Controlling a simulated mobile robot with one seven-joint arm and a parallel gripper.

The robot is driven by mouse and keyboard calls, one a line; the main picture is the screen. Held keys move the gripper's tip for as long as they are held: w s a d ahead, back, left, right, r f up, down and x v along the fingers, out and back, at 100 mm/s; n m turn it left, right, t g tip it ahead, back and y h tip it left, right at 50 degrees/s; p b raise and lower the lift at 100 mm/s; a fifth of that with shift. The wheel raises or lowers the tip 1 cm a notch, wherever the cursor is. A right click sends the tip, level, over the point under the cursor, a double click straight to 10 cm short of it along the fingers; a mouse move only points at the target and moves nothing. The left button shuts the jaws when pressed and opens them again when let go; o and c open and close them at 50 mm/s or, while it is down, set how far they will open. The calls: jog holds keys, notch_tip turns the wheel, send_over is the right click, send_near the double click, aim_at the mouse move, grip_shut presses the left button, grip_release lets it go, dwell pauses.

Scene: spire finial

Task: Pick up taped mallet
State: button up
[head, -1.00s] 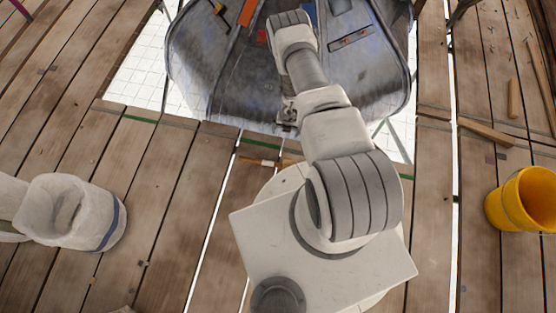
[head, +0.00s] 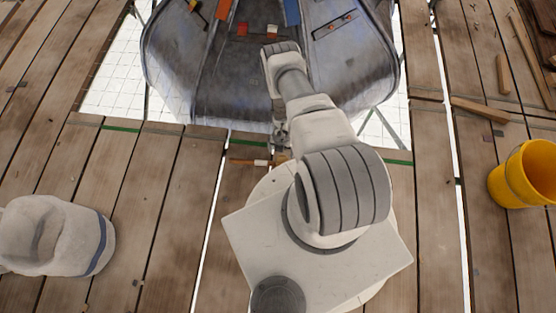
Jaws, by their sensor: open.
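A small item with a brown handle and a pale wrapped band, which looks like the taped mallet (head: 248,162), lies on the planks near the platform's inner edge, just in front of my base. Its right end is hidden or hard to make out beside my arm. My gripper (head: 281,146) is small in the head view, below my forearm and just right of the pale band. It is open, with nothing visibly held. I cannot tell whether it touches the item.
A dark metal spire (head: 215,85) rises beyond the edge, with small coloured items on it. A white open gap surrounds it. A yellow bucket (head: 525,175) stands right, a pale blue-banded sack (head: 55,238) left. Loose wood strips (head: 480,109) lie right. Narrow gaps split the planks.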

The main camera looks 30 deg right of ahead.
jog(key=shift+f+b, duration=1.4)
jog(key=shift+f, duration=0.6)
jog(key=f+b, duration=0.4)
jog(key=f, duration=0.1)
jog(key=shift+s+d+f, duration=0.1)
jog(key=shift+s+d, duration=0.15)
jog(key=c, duration=1.5)
jog(key=shift+c, duration=0.2)
